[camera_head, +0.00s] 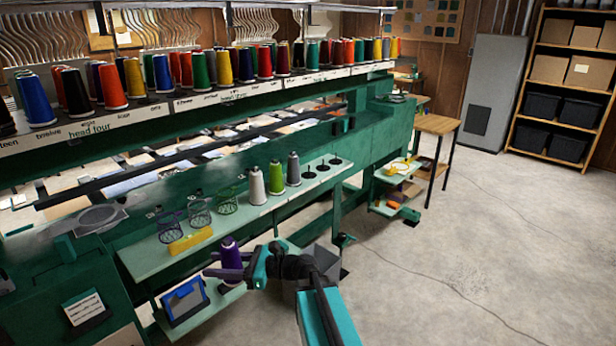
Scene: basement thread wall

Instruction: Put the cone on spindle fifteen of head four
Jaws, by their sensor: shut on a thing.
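A purple thread cone (230,254) stands roughly upright in my gripper (230,274), which is shut on it in front of the green machine's lower shelf. Parts of the cone are hidden by the fingers. The upper rack (150,112) carries rows of coloured cones, and its front strip reads "head four" at the left. Number words such as "twelve" show on the strip; one ending in "teen" is cut off at the left edge. A dark cone (5,122) stands at that edge. I cannot make out spindle fifteen.
A blue-framed tablet (185,301) sits below. The floor at right is clear.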

